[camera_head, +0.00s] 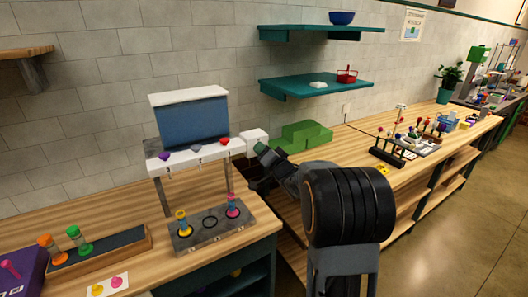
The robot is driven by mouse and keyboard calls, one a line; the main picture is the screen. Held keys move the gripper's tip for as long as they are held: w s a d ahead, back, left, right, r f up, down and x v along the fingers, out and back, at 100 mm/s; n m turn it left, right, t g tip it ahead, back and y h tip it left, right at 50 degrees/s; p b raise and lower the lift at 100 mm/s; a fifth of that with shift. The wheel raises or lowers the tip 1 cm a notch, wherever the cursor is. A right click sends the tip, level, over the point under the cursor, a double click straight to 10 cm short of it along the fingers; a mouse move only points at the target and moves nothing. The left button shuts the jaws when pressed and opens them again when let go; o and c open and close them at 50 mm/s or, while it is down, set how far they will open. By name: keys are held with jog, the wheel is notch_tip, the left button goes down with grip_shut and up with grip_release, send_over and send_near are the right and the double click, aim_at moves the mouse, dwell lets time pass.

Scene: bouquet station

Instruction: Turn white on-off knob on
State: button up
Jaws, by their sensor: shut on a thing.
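A white box (254,137) sticks out from the right side of the grey-and-white display stand (190,157). My gripper (257,172) is right below and beside this box, at the stand's right side. The white on-off knob cannot be made out apart from the box. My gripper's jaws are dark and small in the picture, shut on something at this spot. The gripper's own body hides the hold, and the knob's turn position cannot be read.
The stand's base (212,228) holds colored pegs. A wooden tray (98,255) with orange and green pieces lies to the left. Green blocks (300,135) sit behind my gripper. A black rack (388,153) stands farther right. Teal shelves (312,88) hang above.

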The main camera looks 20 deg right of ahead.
jog(key=o, duration=0.9)
jog(key=shift+s, duration=0.1)
jog(key=s+b, duration=0.1)
jog(key=s, duration=0.3)
jog(key=s+d+f+b, duration=0.1)
jog(key=s, duration=0.4)
jog(key=s+b, duration=0.1)
jog(key=s, duration=0.3)
jog(key=shift+s+d+f, duration=0.2)
jog(key=shift+s+d, duration=0.05)
